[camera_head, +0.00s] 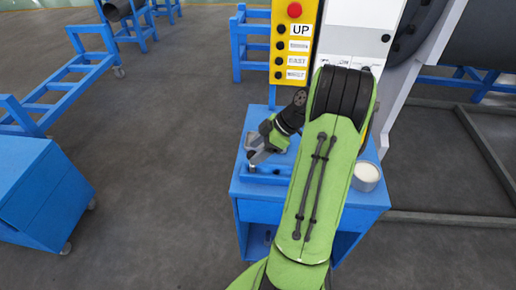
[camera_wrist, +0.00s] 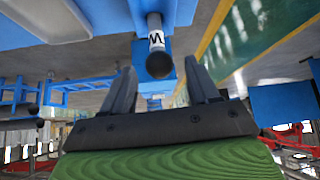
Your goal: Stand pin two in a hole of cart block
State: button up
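My gripper (camera_head: 257,155) hangs over the left part of the blue cart top, just above the low blue cart block (camera_head: 262,177). In the wrist view my gripper (camera_wrist: 160,72) is open, its two grey fingers well apart. A pale pin (camera_wrist: 155,32) with a black rounded end and a dark mark on a white band shows between the fingertip lines, with clear space on both sides. I cannot tell from the mark whether it is pin two, or how deep it lies between the fingers. The block's holes are mostly hidden or too small to make out.
A white-topped round container (camera_head: 367,175) stands on the cart's right side. A grey tray (camera_head: 286,143) lies behind my gripper, partly hidden. A yellow button panel (camera_head: 292,60) rises behind the cart (camera_head: 250,205). A blue cabinet (camera_head: 35,195) stands at left, with open floor between.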

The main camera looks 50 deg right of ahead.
jog(key=p+v, duration=0.6)
jog(key=v, duration=0.9)
jog(key=shift+s+d+r, duration=0.2)
jog(key=shift+s+r, duration=0.05)
